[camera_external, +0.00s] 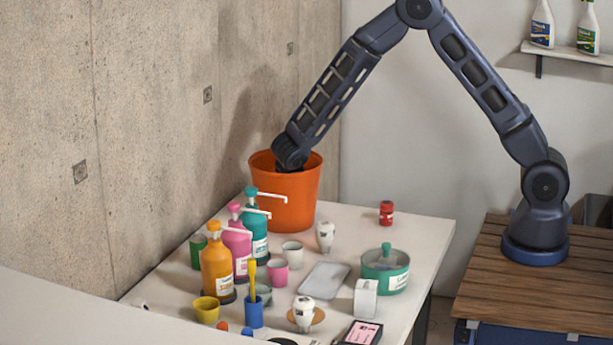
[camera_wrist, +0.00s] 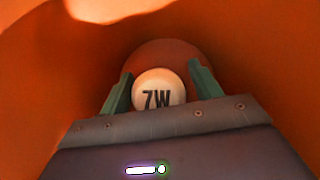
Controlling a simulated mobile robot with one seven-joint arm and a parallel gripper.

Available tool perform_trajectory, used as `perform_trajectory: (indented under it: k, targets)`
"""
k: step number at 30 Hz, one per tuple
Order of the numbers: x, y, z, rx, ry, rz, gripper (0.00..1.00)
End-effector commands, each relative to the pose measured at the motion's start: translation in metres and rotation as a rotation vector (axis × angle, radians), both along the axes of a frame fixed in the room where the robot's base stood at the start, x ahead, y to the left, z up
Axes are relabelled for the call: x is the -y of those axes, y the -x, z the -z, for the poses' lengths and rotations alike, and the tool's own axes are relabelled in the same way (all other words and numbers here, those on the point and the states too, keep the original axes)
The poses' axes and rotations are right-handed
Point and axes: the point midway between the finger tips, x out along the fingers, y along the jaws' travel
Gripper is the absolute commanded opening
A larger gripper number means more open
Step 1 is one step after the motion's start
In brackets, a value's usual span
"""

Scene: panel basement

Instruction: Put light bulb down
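The light bulb (camera_wrist: 158,88) shows in the wrist view as a round, pale end marked "7W". In the external view my wrist reaches down into the orange bucket (camera_external: 292,203) at the table's back left, and the bucket wall hides my gripper and the bulb.
Pump bottles (camera_external: 216,268) stand in a row before the bucket. Two white bulb-like items (camera_external: 325,236) (camera_external: 304,312), a grey tray (camera_external: 325,280), a green pot (camera_external: 385,270), and a red jar (camera_external: 386,212) stand on the white table (camera_external: 425,232). A concrete wall (camera_external: 150,130) rises at left.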

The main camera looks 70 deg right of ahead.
Motion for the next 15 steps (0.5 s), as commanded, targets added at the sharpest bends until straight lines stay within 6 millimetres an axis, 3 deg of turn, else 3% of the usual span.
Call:
perform_trajectory:
  k: [8, 15]
  targets:
    - [-0.001, 0.000, -0.006, 0.002, -0.001, 0.000, 0.63]
    - [-0.011, 0.007, -0.039, 0.004, -0.001, 0.001, 0.63]
